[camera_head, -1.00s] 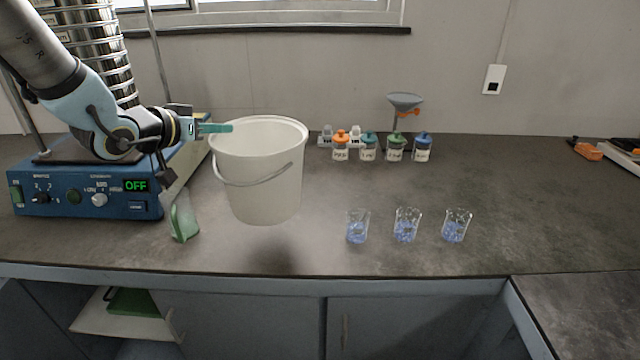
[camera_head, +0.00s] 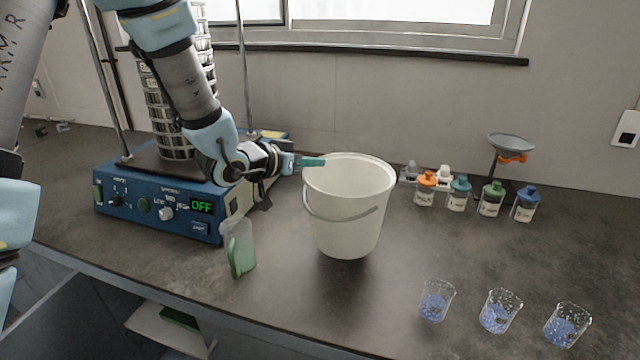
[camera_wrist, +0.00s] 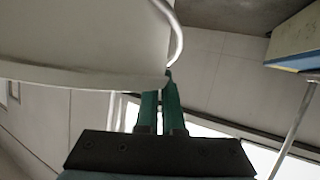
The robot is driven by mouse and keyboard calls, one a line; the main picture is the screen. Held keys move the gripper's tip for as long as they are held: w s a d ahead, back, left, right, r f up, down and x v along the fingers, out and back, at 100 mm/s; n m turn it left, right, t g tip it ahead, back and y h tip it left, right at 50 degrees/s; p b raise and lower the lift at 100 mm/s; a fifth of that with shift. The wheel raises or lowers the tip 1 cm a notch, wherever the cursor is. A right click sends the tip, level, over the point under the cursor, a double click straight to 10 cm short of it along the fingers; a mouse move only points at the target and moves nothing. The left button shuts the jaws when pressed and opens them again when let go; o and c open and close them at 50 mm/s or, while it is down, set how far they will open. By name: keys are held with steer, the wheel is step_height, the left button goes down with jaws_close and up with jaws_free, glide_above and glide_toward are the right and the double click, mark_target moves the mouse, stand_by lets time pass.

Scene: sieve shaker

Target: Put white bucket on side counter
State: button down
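The white bucket (camera_head: 347,215) is upright with a wire handle hanging across its front. My gripper (camera_head: 313,162) reaches from the left, its green fingers closed on the left side of the bucket's rim. In the wrist view the bucket (camera_wrist: 85,40) fills the upper left, and my gripper's fingers (camera_wrist: 160,105) meet at its rim. The bucket seems held slightly above the dark counter (camera_head: 290,290); the exact gap is hard to tell. The side counter is not clearly visible in the current head view.
A blue sieve shaker (camera_head: 160,200) reading OFF stands left, with a green-and-clear scoop or jug (camera_head: 240,250) in front. Beakers with blue contents (camera_head: 436,302) stand front right. Several small lidded jars (camera_head: 459,195) and a funnel stand (camera_head: 511,145) are behind them.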

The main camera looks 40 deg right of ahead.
mark_target(313, 182)
steer(key=shift+f+p, duration=0.45)
steer(key=shift+f, duration=1.9)
steer(key=shift+f, duration=0.15)
steer(key=c, duration=1.1)
jaws_free()
steer(key=shift+o, duration=0.2)
